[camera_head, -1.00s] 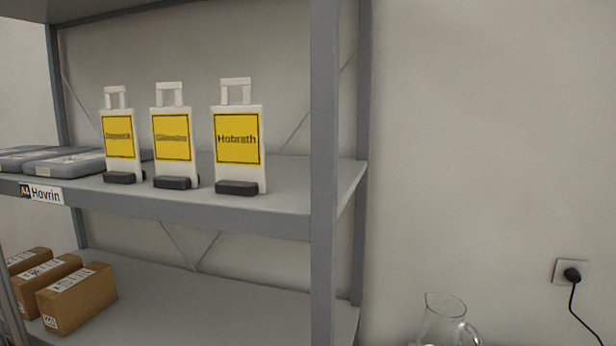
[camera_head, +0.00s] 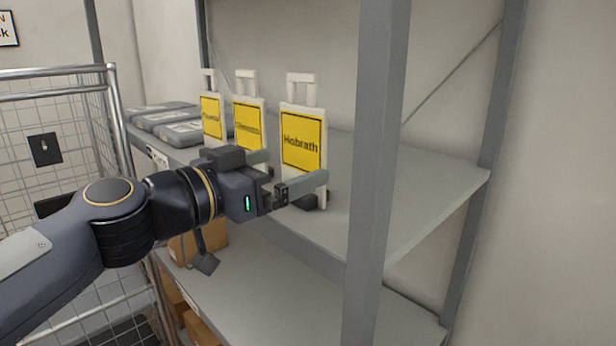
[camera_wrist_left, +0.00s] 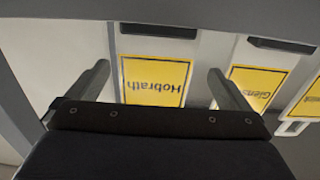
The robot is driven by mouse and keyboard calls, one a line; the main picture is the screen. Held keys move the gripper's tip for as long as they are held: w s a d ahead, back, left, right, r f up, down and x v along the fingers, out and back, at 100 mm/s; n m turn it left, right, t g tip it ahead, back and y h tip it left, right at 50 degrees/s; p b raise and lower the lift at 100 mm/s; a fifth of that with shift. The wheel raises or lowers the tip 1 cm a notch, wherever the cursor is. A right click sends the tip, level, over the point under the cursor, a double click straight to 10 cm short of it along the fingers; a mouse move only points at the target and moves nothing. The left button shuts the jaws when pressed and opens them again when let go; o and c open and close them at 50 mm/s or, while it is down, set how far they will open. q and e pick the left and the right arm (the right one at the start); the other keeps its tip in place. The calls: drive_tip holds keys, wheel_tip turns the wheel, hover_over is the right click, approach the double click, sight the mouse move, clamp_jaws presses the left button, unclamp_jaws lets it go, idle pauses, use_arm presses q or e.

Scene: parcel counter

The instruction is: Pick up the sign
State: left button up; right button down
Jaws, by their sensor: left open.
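Three white signs with handles and yellow panels stand upright on dark feet on the upper shelf. The nearest sign, reading "Hobrath" (camera_head: 302,142), is at the right of the row. A middle sign (camera_head: 249,125) and a far sign (camera_head: 211,115) stand to its left. My left gripper (camera_head: 288,172) is open and empty in front of the Hobrath sign, hiding its lower left part and the middle sign's foot. In the left wrist view the Hobrath sign (camera_wrist_left: 155,78) appears upside down between the spread fingers. The middle sign (camera_wrist_left: 255,82) shows past the right finger.
The grey upper shelf (camera_head: 415,205) is bare right of the signs. A grey post (camera_head: 375,170) rises close to the right of my gripper. Flat grey parcels (camera_head: 165,115) lie at the shelf's far end. Cardboard boxes (camera_head: 213,238) sit below. A wire cage (camera_head: 60,110) stands left.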

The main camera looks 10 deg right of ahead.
sight(300, 162)
use_arm(q)
drive_tip(key=x, duration=0.2)
drive_tip(key=p+x, duration=0.1)
drive_tip(key=x, duration=0.2)
drive_tip(key=shift+s+d+r+p, duration=0.15)
drive_tip(key=shift+s+p, duration=0.15)
drive_tip(key=shift+w+d, duration=0.25)
drive_tip(key=shift+d, duration=0.05)
drive_tip(key=shift+a, duration=0.1)
drive_tip(key=c, duration=1)
